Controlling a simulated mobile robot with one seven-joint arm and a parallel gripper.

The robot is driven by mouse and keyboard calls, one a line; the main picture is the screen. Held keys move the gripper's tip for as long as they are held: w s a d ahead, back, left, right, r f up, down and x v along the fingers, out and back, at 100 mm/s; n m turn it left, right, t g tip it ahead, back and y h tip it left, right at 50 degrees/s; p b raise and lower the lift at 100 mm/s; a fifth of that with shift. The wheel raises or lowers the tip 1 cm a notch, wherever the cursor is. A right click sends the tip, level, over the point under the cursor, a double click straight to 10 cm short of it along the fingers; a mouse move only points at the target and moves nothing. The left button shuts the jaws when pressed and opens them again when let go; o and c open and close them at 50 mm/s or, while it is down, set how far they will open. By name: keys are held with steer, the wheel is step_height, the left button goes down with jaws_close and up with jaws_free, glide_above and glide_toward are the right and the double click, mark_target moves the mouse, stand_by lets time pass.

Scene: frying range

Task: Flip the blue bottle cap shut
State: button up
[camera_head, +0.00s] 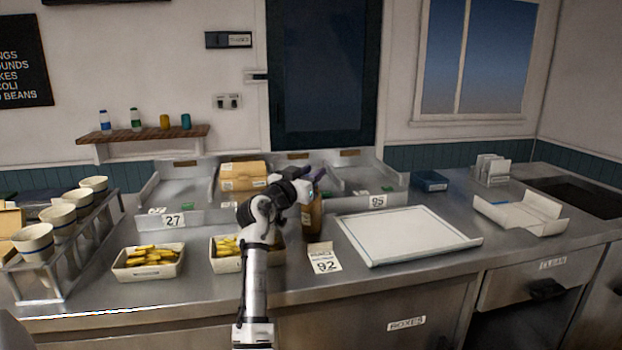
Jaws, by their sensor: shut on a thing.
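A brown bottle (311,218) with a pale label stands upright on the steel counter, just behind the card marked 92. My gripper (312,190) is at the top of the bottle, reaching in from the left, and is shut on it. The gripper covers the bottle's neck and most of its top. A small bluish patch (318,174) shows above the gripper. I cannot tell whether it is the cap, or how far the cap is tilted.
Boxes of yellow food (148,262) stand left of my arm, with a rack of cups (62,225) further left. A white tray (405,235) lies to the right of the bottle. An open carton (520,213) is beyond it. A cardboard box (243,176) stands behind my arm.

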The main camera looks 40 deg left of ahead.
steer(key=o, duration=0.9)
steer(key=shift+f, duration=0.1)
steer(key=s+b, duration=0.2)
steer(key=s, duration=0.5)
steer(key=shift+s+d+f, duration=0.25)
steer(key=shift+d+f, duration=0.05)
steer(key=shift+f, duration=0.1)
